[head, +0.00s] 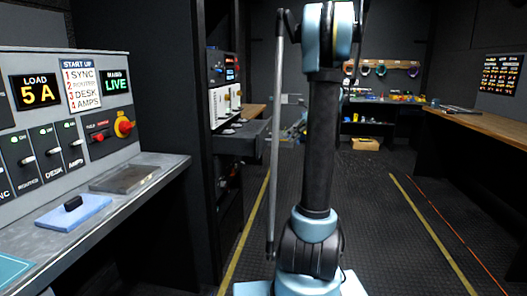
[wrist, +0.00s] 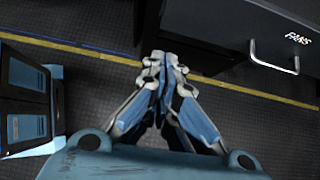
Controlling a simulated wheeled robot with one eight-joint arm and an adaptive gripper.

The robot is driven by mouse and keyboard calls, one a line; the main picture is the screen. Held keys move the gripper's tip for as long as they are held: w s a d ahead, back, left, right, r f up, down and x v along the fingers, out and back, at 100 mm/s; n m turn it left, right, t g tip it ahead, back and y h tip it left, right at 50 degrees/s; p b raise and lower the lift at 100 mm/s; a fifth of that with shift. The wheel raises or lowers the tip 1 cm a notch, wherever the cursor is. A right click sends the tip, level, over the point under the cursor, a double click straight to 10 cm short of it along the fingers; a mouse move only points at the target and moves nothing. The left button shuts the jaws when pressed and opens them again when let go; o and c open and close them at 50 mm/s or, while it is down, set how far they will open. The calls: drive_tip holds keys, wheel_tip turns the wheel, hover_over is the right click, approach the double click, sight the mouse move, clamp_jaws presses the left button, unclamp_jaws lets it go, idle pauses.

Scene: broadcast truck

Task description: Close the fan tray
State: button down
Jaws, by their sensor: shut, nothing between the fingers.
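The fan tray (head: 241,142) is a dark drawer that sticks out of the equipment rack, left of my arm in the head view. In the wrist view its dark front (wrist: 262,28) is at the upper right, with a silver bar handle (wrist: 275,65) and a white label that seems to read FANS. My gripper (wrist: 165,58) is shut and empty, to the left of the handle in that picture and apart from it. My gripper cannot be made out in the head view.
The rack (head: 225,85) stands left of my arm. A control desk (head: 130,200) with a blue clipboard-like pad (head: 74,212) is at the near left. A wooden counter (head: 490,125) runs along the right. The floor between the yellow lines is clear.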

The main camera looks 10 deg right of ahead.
approach(259, 155)
wheel_tip(259, 155, down, 3)
drive_tip(key=d, duration=0.1)
drive_tip(key=shift+w+a+f, duration=0.1)
drive_tip(key=shift+w+a, duration=0.15)
drive_tip(key=shift+a, duration=0.4)
drive_tip(key=shift+w+a+f, duration=0.1)
drive_tip(key=shift+w+a, duration=0.1)
drive_tip(key=shift+a, duration=0.4)
drive_tip(key=shift+w+a+f, duration=0.1)
drive_tip(key=shift+w+a, duration=0.15)
drive_tip(key=shift+a, duration=0.4)
